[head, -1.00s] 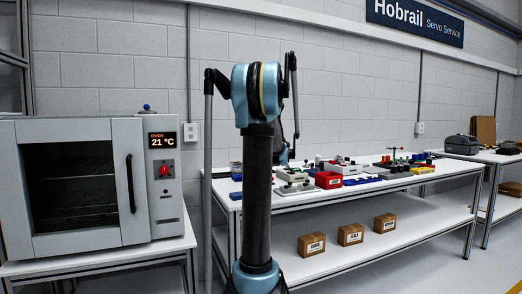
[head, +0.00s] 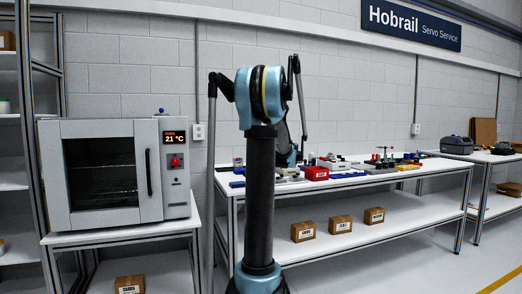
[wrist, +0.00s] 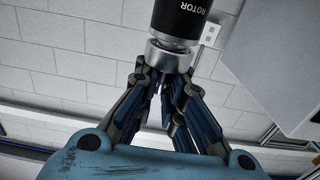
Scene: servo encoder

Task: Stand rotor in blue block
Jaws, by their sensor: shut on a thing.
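The rotor (wrist: 181,20) is a black cylinder with white "ROTOR" lettering and a silver collar, in the wrist view. My gripper (wrist: 165,75) is shut on the rotor's silver end, and its upper end runs out of the picture. In the head view my arm's column hides the gripper and rotor. Small blue pieces lie on the bench there: one at the left end (head: 237,184) and one near the middle (head: 347,175). They are too small to tell which is the blue block.
The white bench (head: 350,183) carries a red bin (head: 317,173) and several small parts. Cardboard boxes (head: 303,232) stand on its lower shelf. An oven (head: 115,172) reading 21 °C stands on a table at the left. A shelf rack (head: 20,150) stands at the far left.

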